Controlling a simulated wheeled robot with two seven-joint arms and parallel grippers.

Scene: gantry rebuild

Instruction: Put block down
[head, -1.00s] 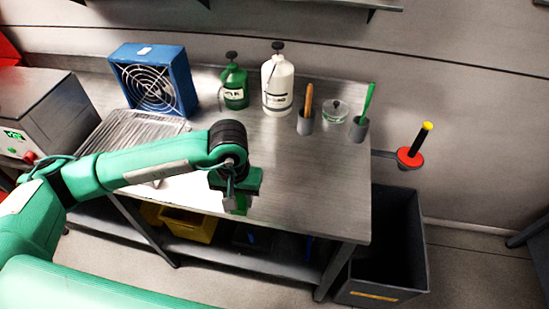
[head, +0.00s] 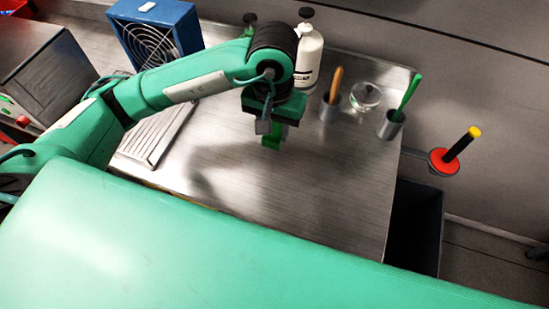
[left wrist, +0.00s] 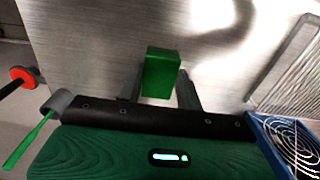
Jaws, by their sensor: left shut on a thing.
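A green block (left wrist: 161,73) sits between the two fingers of my left gripper in the left wrist view. In the head view my left gripper (head: 268,130) is over the middle of the steel table (head: 320,190), and the block (head: 272,137) shows at its fingertips. The gripper is shut on the block. I cannot tell for sure whether the block touches the table top. My right gripper is not in view.
The front right table top is clear.

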